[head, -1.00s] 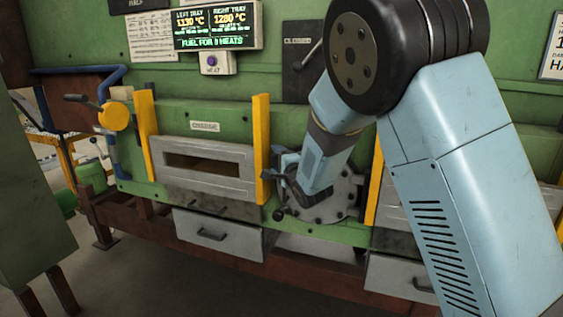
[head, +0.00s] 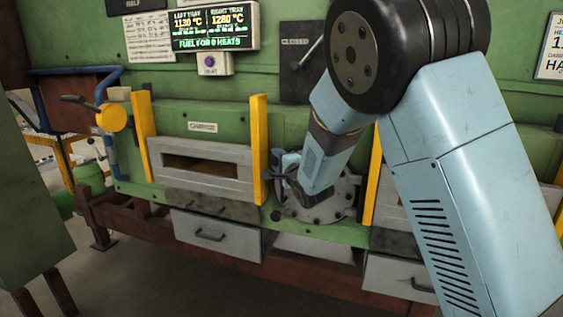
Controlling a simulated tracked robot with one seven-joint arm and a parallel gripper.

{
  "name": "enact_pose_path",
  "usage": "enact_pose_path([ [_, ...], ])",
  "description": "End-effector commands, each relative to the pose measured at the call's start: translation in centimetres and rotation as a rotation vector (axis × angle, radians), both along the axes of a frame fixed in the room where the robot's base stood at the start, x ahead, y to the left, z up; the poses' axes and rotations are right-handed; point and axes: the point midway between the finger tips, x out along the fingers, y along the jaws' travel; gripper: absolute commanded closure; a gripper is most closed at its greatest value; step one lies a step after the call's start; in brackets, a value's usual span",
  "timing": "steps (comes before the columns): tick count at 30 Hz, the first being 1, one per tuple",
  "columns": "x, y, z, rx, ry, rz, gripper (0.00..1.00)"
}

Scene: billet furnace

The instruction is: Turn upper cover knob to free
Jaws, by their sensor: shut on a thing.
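The round grey bolted cover (head: 325,208) sits on the green furnace front, between two yellow posts. My arm covers much of its upper part. My gripper (head: 281,177) is at the cover's upper left edge, with its dark fingers pointing left. It is shut on the upper cover knob, which is mostly hidden behind the fingers, so its angle cannot be read. A lower dark knob (head: 276,215) shows at the cover's lower left, below my gripper and apart from it.
A yellow post (head: 259,150) stands close to the left of my gripper, beside the slotted charge door (head: 202,165). Another yellow post (head: 373,190) stands right of the cover. Grey drawers (head: 215,236) lie below. A display (head: 212,27) and a closed-marked lever plate (head: 302,62) are above.

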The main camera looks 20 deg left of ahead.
Motion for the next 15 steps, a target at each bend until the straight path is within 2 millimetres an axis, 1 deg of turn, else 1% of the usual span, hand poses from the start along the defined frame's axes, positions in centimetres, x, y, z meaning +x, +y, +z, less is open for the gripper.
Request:
enact_pose_path([
  [1, 0.06, 0.42, 0.00, -0.004, 0.000, 0.001, 0.85],
  [5, -0.03, 0.92, 0.06, -0.026, 0.001, 0.004, 0.86],
  [11, -0.06, 1.04, 0.14, -0.108, 0.008, 0.006, 0.86],
  [15, -0.10, 1.07, 0.12, -0.196, 0.015, 0.007, 0.86],
])
